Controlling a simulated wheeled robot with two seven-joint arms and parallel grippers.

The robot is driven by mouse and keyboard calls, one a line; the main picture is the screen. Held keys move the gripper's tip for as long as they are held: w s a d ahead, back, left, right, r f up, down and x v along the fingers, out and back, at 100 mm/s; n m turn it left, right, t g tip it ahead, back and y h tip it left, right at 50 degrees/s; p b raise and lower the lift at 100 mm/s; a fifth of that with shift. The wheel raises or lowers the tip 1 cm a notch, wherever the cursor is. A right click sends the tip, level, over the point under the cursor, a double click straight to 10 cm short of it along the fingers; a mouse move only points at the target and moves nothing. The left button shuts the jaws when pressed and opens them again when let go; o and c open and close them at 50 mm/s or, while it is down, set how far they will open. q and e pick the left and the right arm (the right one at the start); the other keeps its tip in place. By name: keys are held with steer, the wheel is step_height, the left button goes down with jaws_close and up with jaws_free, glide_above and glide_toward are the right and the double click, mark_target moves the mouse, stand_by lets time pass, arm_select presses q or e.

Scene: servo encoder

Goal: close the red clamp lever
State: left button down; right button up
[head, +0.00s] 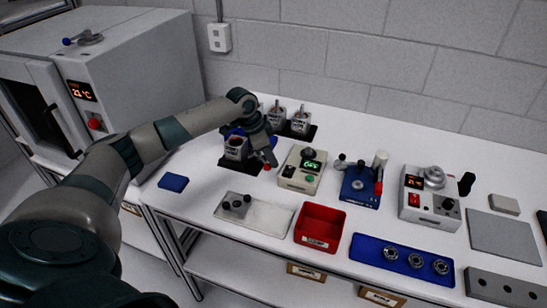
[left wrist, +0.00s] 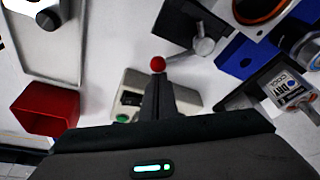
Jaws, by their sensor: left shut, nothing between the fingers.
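A red ball knob (head: 266,167) on a short lever shows beside the dark holder (head: 230,166) with a blue-topped metal part (head: 236,147). In the left wrist view the red knob (left wrist: 158,64) sits just beyond my fingertips, with the grey metal lever (left wrist: 203,45) to its right. My left gripper (head: 269,160) is shut and empty, close to the knob; I cannot tell whether it touches. It also shows in the left wrist view (left wrist: 158,82). A separate red handle (head: 379,188) stands on the blue fixture (head: 360,198) farther right. My right gripper is not in view.
A blue tray of rings (head: 402,262) lies at front right. A white oven (head: 120,65) stands at left.

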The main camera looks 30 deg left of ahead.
arm_select(q)
steer(key=shift+s+a+m+g, duration=0.2)
steer(key=shift+s+m, duration=0.2)
steer(key=shift+m, duration=0.15)
steer(key=shift+s+a+m+g, duration=0.2)
steer(key=shift+s+m, duration=0.15)
steer(key=shift+m, duration=0.2)
steer(key=m, duration=0.1)
steer(key=s+a+m, duration=0.1)
steer(key=m, duration=0.1)
steer(key=s+m+g+h, duration=0.1)
steer(key=shift+a, duration=0.35)
steer(key=shift+s+a+p, duration=0.3)
steer(key=shift+s+a, duration=0.15)
steer(key=shift+a, duration=0.3)
steer(key=shift+r, duration=0.1)
